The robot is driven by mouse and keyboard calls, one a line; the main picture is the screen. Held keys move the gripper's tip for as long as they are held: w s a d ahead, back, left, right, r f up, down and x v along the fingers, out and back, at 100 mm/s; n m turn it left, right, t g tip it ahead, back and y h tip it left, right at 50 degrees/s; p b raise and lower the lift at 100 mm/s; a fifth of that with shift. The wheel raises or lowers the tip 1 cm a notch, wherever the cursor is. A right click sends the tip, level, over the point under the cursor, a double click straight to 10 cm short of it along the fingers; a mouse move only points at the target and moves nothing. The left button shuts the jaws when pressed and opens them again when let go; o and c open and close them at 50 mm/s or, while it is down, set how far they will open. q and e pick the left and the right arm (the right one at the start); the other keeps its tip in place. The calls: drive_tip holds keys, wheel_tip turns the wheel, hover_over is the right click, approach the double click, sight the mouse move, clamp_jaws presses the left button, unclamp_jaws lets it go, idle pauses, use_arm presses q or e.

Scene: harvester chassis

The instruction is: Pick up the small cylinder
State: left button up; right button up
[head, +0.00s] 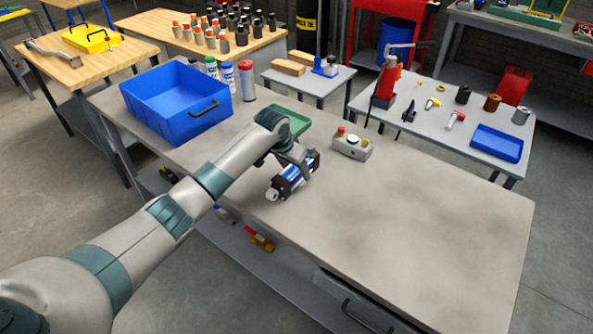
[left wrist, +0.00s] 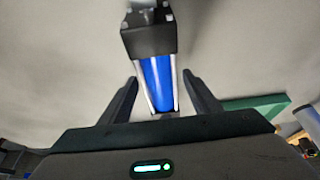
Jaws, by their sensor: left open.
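The small cylinder (head: 298,176) has a blue and silver body with black end blocks and lies on the grey workbench (head: 420,215), left of its middle. My left gripper (head: 297,160) is just over it, pointing down, and partly hides it. In the left wrist view the cylinder's blue body (left wrist: 157,78) lies between the two dark fingers of my open left gripper (left wrist: 160,82), one on each side. A gap shows on both sides. A black end block points away from the gripper. My right gripper is not in view.
A green tray (head: 293,120) lies just behind the gripper. A grey control box with buttons (head: 352,146) stands to the right. A large blue bin (head: 175,105) and several cans stand at the left back. The bench's right front part is clear.

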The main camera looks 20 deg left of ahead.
sight(296, 168)
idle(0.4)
use_arm(q)
clamp_jaws()
drive_tip(key=shift+w+r, duration=0.15)
drive_tip(key=shift+w+r+b, duration=0.1)
drive_tip(key=shift+r+b, duration=0.3)
drive_tip(key=shift+r, duration=0.3)
drive_tip(key=r, duration=0.2)
drive_tip(key=b, duration=0.1)
drive_tip(key=shift+s+d+r, duration=0.25)
drive_tip(key=shift+r, duration=0.15)
drive_tip(key=s+d+r+b, duration=0.3)
drive_tip(key=s+d+r, duration=0.3)
drive_tip(key=s+d, duration=0.1)
drive_tip(key=shift+s+d+r, duration=0.35)
drive_tip(key=shift+s+d, duration=0.05)
drive_tip(key=shift+d, duration=0.1)
